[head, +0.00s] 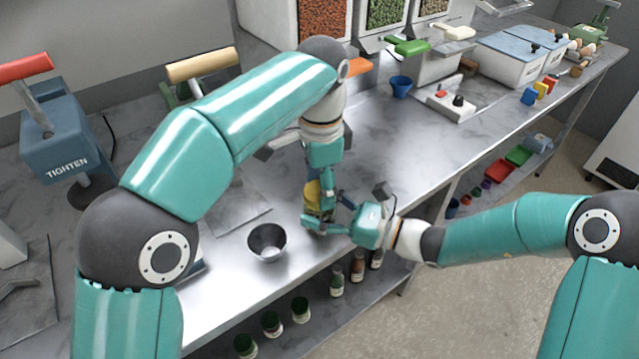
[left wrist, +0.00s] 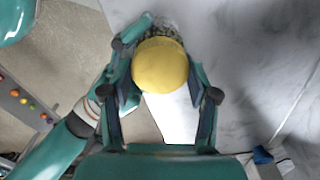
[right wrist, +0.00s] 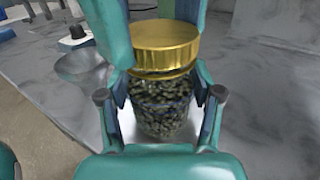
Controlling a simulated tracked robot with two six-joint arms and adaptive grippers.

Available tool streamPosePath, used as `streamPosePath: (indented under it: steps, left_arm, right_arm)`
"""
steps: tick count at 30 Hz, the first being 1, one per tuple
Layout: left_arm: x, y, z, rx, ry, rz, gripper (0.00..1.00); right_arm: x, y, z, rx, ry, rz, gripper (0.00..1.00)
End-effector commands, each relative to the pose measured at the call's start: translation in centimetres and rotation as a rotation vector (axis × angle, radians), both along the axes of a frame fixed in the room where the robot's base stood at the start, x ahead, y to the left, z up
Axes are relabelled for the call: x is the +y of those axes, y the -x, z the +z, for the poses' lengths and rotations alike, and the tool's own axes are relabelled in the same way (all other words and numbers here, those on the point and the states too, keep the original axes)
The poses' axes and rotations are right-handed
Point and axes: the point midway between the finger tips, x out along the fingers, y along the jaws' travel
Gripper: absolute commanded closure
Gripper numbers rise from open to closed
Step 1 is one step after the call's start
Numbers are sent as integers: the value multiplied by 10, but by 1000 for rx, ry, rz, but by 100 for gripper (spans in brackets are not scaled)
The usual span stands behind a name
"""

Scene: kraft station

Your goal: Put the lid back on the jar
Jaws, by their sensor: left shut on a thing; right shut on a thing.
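The gold-yellow lid (head: 313,190) is at the top of the glass jar; it also shows in the left wrist view (left wrist: 160,66) and the right wrist view (right wrist: 165,42). The jar (right wrist: 162,106) is upright and filled with dark speckled pieces. My left gripper (head: 320,190) comes from above and is shut on the lid, a finger on each side. My right gripper (head: 318,222) comes from the right and is shut around the jar's body below the lid. The lid sits right over the jar's mouth; whether it is fully seated I cannot tell.
A metal bowl (head: 267,240) stands to the left of the jar near the bench's front edge. A blue cup (head: 401,85) and a white switch box (head: 452,104) stand farther back. Several small jars sit on the lower shelf.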

Motion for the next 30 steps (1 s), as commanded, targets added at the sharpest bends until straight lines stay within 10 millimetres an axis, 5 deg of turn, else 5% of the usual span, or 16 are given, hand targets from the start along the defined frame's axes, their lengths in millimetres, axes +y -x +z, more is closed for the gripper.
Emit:
streamPosePath:
  steps: [24,30]
  left_arm:
    - [1,0,0,-4,-2,-1802,55]
    - [1,0,0,-5,-2,-2066,55]
  right_arm:
    - [1,2,-1,0,1,5,100]
    - [1,2,-1,0,1,5,100]
